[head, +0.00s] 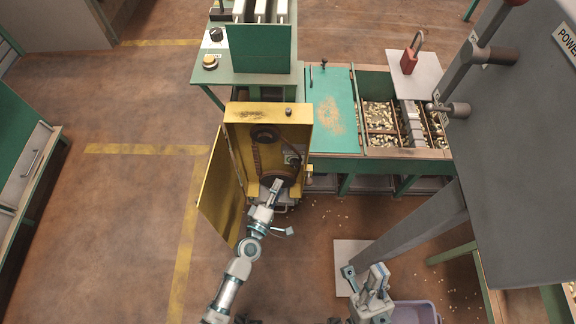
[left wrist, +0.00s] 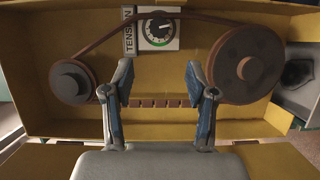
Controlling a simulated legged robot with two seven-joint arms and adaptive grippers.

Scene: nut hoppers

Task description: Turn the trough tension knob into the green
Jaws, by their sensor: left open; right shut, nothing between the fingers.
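The tension knob (left wrist: 158,31) is a dark round knob on a pale dial plate (left wrist: 177,44) inside a yellow housing (left wrist: 148,121). Its white pointer mark aims to the upper right, while a green band shows at the bottom of the dial. A TENSION label (left wrist: 129,31) stands beside it. My left gripper (left wrist: 159,84) is open and empty, its fingers below the knob in the picture and not touching it. In the head view my left gripper (head: 276,186) reaches into the housing. My right gripper (head: 367,279) is shut and empty, low at the right.
The yellow door (head: 220,190) hangs open at left. A nut trough (head: 380,122) and a grey panel (head: 520,150) stand to the right.

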